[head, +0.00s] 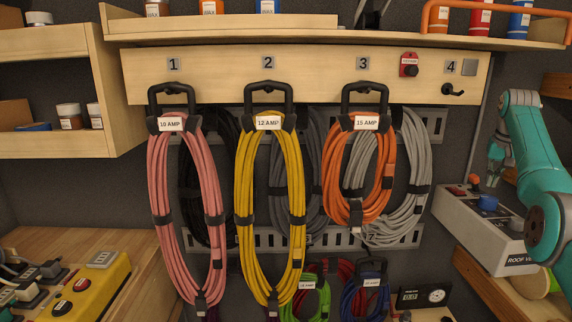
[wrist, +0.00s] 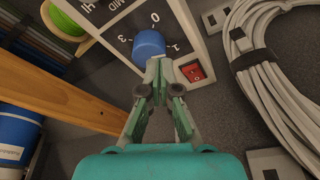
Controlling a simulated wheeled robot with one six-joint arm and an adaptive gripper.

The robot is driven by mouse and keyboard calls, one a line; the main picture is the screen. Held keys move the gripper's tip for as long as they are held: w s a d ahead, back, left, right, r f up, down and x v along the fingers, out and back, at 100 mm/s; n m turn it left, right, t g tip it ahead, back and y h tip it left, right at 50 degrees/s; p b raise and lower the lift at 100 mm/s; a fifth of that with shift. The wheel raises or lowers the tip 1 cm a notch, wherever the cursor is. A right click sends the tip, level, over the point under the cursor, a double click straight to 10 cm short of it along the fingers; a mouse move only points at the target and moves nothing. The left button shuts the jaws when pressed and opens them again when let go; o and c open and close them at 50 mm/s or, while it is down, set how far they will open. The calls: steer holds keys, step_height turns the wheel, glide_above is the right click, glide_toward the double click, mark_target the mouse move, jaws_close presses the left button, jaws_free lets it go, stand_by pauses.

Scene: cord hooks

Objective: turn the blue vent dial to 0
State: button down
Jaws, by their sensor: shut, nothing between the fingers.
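The blue vent dial (head: 488,203) sits on top of a pale control box marked "ROOF VE…" at the right. In the wrist view the dial (wrist: 149,43) stands on a dark plate with white marks, among them 0, 1, 3 and MID. The 0 (wrist: 155,17) is beyond the dial, the 3 on its left and the 1 on its right. I cannot make out the dial's pointer. My gripper (head: 495,178) is shut and empty above the box. In the wrist view its fingertips (wrist: 161,66) appear right beside the dial; contact cannot be told.
A red switch (wrist: 193,71) is on the box close to my fingers. A grey coiled cord (wrist: 270,85) lies to the right in the wrist view. A wooden shelf edge (wrist: 70,95) runs on the left. Pink, yellow and orange cords hang on the wall.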

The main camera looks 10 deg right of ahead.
steer(key=shift+f, duration=3.2)
steer(key=shift+s+d, duration=0.65)
steer(key=shift+s, duration=0.05)
steer(key=shift+s+d, duration=0.4)
steer(key=shift+d, duration=0.25)
steer(key=shift+s, duration=0.15)
steer(key=shift+s+a, duration=0.1)
steer(key=shift+s, duration=0.05)
step_height(320, 180, up, 6)
steer(key=shift+a, duration=0.1)
